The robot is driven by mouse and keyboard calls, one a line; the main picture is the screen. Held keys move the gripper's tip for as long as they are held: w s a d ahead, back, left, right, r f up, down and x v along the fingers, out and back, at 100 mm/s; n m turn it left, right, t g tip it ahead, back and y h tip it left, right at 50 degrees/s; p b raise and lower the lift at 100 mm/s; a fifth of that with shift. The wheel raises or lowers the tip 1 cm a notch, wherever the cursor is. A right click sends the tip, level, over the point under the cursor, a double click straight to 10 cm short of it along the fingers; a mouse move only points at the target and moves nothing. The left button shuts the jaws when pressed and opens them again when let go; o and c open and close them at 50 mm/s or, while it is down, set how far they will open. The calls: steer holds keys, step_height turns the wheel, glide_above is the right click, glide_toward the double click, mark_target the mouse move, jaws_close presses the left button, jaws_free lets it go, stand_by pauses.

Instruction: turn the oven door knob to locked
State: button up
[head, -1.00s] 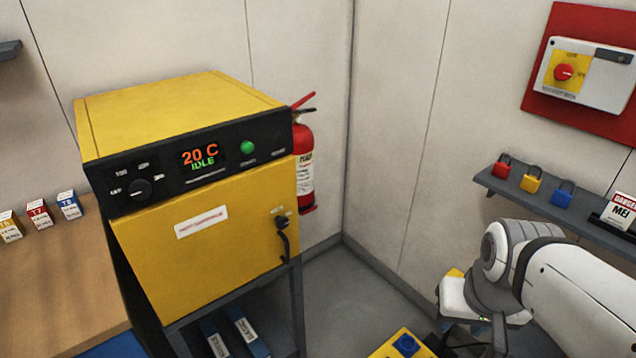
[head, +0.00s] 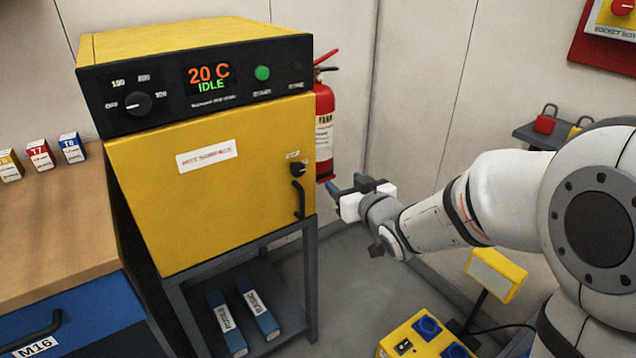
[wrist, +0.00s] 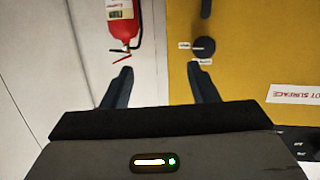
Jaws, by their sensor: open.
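The yellow oven (head: 215,190) stands on a dark frame with its door closed. The black door knob (head: 298,169) sits at the upper right of the door, above the dark handle (head: 299,201). In the wrist view the knob (wrist: 204,47) shows just beyond the right fingertip, with small white labels beside it; their text is too small to read. My gripper (head: 350,190) is to the right of the oven door, apart from the knob. In the wrist view my gripper (wrist: 160,80) is open with nothing between its fingers.
A red fire extinguisher (head: 325,130) hangs on the wall right behind the oven, close to my gripper. The control panel (head: 205,82) reads 20 C IDLE. A wooden bench (head: 50,220) stands at left. A yellow box (head: 428,335) is on the floor side at lower right.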

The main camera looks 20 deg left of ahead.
mark_target(300, 172)
steer(key=w+a+y, duration=0.1)
steer(key=a, duration=0.2)
steer(key=w+a+f+n+y+b, duration=0.1)
steer(key=a, duration=0.3)
steer(key=w+a+y, duration=0.1)
steer(key=a, duration=0.3)
steer(key=shift+w+a+f+n+g+y, duration=0.2)
steer(key=shift+w+a+n+g+y, duration=0.05)
steer(key=shift+n+g+y, duration=0.15)
